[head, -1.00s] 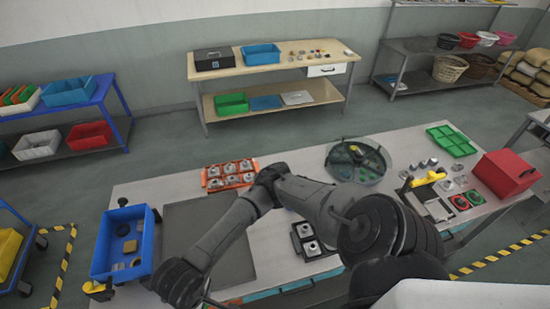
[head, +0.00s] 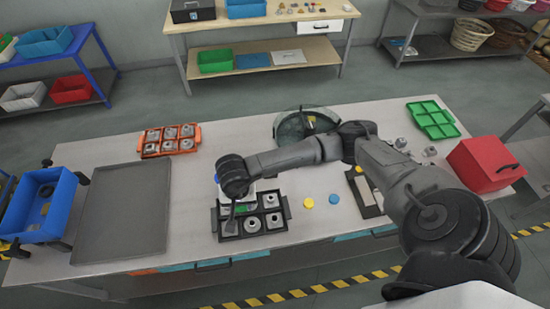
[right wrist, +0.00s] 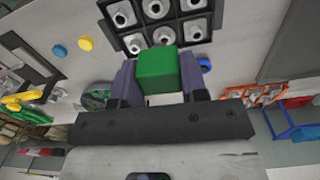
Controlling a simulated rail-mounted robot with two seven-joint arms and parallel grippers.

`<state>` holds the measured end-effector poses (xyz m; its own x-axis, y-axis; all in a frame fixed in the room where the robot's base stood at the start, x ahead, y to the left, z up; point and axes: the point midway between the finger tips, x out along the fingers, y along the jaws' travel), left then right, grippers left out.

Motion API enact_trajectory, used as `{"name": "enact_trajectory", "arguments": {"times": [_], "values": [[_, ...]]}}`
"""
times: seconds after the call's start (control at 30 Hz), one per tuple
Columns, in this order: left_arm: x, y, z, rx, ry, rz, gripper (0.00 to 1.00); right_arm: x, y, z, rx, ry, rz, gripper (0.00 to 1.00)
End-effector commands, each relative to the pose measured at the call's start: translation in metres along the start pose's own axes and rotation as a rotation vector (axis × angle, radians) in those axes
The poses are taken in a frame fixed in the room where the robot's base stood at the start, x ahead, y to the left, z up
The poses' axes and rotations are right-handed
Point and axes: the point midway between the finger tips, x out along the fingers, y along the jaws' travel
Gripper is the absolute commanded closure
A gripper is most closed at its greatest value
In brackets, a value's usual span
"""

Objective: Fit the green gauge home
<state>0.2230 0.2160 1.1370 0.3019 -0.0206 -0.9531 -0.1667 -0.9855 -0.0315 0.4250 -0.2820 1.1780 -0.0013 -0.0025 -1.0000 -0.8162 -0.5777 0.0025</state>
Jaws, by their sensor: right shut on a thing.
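The green gauge (right wrist: 159,71) is a block held between the two fingers of my right gripper (right wrist: 160,82) in the right wrist view. In the head view my right gripper (head: 231,212) points down at the left part of a black compartment tray (head: 272,232). The tray also shows in the right wrist view (right wrist: 140,29), just beyond the gauge, with metal fittings in its compartments. The gauge overlaps the tray's edge in that view; I cannot tell whether they touch. The gripper hides part of the tray in the head view. My left gripper is not in view.
An orange tray (head: 150,150) of fittings stands behind. A grey mat (head: 122,215) and blue bin (head: 40,222) are at left. A yellow disc (head: 307,202) lies right of the black tray. A round tank (head: 290,128), green tray (head: 433,132) and red box (head: 484,172) stand farther right.

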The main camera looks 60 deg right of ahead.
Motion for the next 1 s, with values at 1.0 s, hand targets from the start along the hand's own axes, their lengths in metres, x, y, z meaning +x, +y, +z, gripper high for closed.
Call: {"name": "enact_trajectory", "arguments": {"times": [1.0], "values": [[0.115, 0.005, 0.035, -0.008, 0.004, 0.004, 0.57, 0.14, 0.108, -0.266, 2.356, -0.001, 0.002, 0.84]]}}
